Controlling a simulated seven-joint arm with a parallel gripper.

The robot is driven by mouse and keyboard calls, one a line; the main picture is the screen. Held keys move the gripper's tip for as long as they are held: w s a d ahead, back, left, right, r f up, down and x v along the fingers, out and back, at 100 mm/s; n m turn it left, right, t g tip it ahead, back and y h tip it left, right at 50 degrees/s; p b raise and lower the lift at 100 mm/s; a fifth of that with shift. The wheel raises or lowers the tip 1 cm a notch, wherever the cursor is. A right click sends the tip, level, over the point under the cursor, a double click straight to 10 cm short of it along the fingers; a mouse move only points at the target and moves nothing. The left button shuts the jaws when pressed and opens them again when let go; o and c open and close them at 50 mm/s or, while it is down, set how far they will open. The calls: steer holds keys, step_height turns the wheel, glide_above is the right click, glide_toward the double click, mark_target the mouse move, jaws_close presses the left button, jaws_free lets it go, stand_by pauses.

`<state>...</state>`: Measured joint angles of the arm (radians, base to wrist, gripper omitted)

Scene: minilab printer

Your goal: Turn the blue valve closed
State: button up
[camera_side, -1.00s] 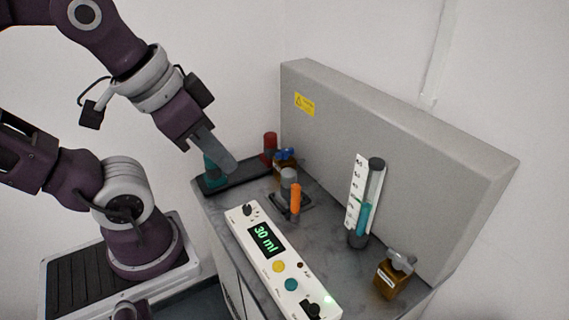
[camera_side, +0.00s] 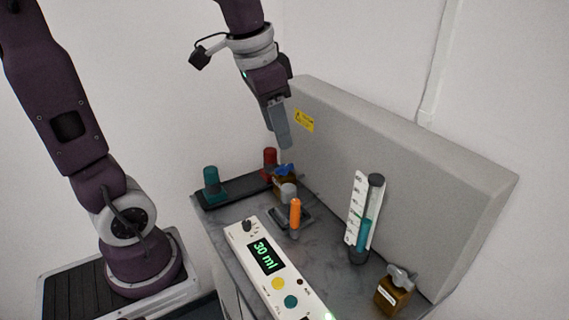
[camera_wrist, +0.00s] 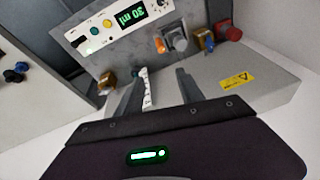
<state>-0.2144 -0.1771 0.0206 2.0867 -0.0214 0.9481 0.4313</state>
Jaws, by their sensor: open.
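The blue valve (camera_side: 284,169) is a small blue handle on a brown-gold body, at the back of the bench beside the grey panel. It also shows in the wrist view (camera_wrist: 209,41), up and to the right of my fingers. My gripper (camera_side: 284,146) is above the valve in the side view, pointing down and apart from it. In the wrist view, my gripper (camera_wrist: 160,88) has its two fingers spread with nothing held between them. A similar valve with a grey handle (camera_side: 402,276) stands at the bench's front right.
A red cylinder (camera_side: 269,160) and a teal cylinder (camera_side: 211,184) stand on a dark tray near the blue valve. An orange-handled part (camera_side: 295,213), a graduated tube (camera_side: 366,215) and a white control box reading 30 ml (camera_side: 240,232) stand on the bench. The grey panel (camera_side: 400,150) rises behind.

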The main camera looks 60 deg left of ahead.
steer(key=w+a+f+g, duration=0.1)
steer(key=w+a+f, duration=0.2)
steer(key=w+a, duration=0.25)
steer(key=m+g, duration=0.2)
steer(key=m, duration=0.1)
glide_above(285, 166)
steer(key=shift+h, duration=0.4)
step_height(285, 166, down, 12)
steer(key=shift+r, duration=0.15)
step_height(285, 166, down, 7)
steer(key=shift+a+r, duration=0.1)
steer(key=shift+f, duration=0.35)
steer(key=shift+c, duration=0.3)
jaws_close()
